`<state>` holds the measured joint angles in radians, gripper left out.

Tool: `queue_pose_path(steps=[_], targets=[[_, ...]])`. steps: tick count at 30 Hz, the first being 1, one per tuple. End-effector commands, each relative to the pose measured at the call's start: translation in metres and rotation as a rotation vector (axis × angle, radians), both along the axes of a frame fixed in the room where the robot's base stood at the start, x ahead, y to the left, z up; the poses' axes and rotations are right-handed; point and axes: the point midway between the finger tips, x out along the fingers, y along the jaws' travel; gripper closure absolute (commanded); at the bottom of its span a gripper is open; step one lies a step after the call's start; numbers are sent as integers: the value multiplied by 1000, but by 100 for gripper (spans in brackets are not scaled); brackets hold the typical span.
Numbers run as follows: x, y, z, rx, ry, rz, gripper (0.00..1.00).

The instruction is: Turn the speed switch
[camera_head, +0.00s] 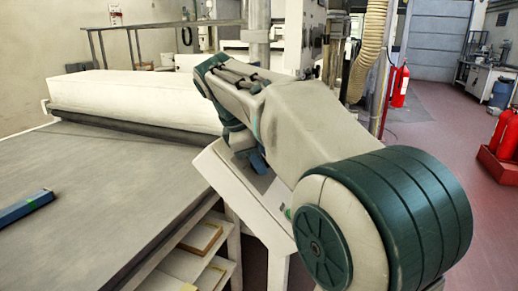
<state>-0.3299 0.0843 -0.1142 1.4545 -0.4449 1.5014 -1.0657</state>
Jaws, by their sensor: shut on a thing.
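A white sloped control panel (226,176) stands at the right edge of the conveyor, in the middle of the view. My gripper (257,164) is down at the upper part of the panel face, mostly covered by my own arm. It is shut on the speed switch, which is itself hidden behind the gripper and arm. A small green button (287,213) shows lower on the panel, beside my arm.
The grey conveyor belt (100,185) fills the left, with a blue bar (25,208) lying on it. A long white tunnel housing (140,98) crosses behind. Shelves (195,255) sit below the belt. Red fire extinguishers (400,86) stand on the open floor at right.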

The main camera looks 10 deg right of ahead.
Motion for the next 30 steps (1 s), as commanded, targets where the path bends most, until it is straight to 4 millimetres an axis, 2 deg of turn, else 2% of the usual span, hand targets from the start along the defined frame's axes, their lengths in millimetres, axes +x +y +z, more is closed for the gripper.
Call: queue_pose_path(steps=[1, 6, 30], targets=[[1, 0, 8, 9, 21, -19, 90], [2, -1, 10, 53, 83, -94, 90], [10, -7, 8, 292, 407, -498, 90]])
